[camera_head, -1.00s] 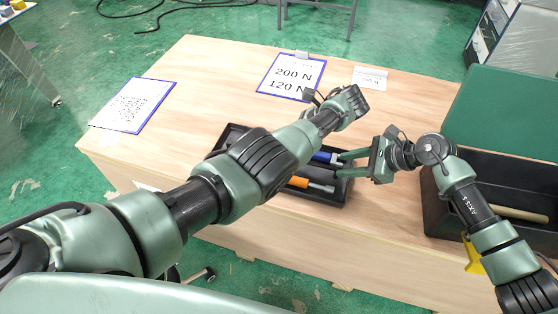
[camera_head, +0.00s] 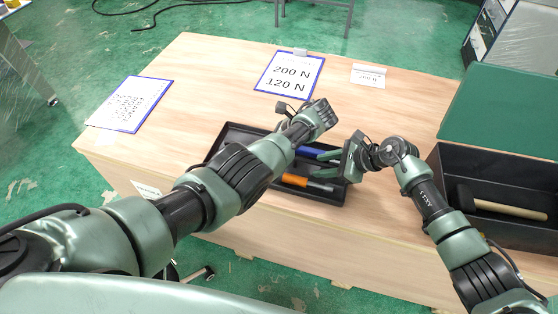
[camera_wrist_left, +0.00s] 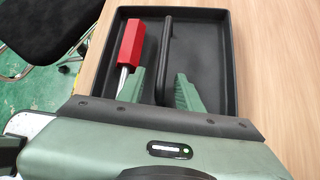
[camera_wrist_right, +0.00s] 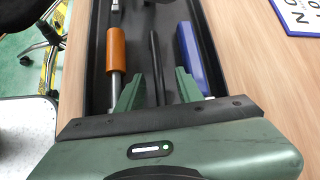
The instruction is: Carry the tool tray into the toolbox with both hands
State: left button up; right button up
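The black tool tray (camera_head: 330,194) lies on the wooden table, partly hidden by my left arm. It holds an orange-handled tool (camera_head: 300,181), a blue tool (camera_wrist_right: 190,58) and a red-handled tool (camera_wrist_left: 131,42). A black bar handle (camera_wrist_left: 167,45) runs along its middle. My left gripper (camera_wrist_left: 160,85) is open over the tray, its fingers either side of the bar; in the head view the arm hides it. My right gripper (camera_wrist_right: 155,88) is open, its fingers either side of the bar at the tray's right end. The black toolbox (camera_head: 436,184) stands open at the right.
A wooden-handled hammer (camera_head: 505,209) lies in the toolbox, whose green lid (camera_head: 505,112) is raised. A blue-edged sheet reading 200 N and 120 N (camera_head: 290,75), a small card (camera_head: 368,76) and another sheet (camera_head: 130,104) lie on the table. The table between tray and toolbox is clear.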

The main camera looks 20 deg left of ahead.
pick_arm(q)
grip_shut()
pick_arm(e)
grip_shut()
dwell(1.0)
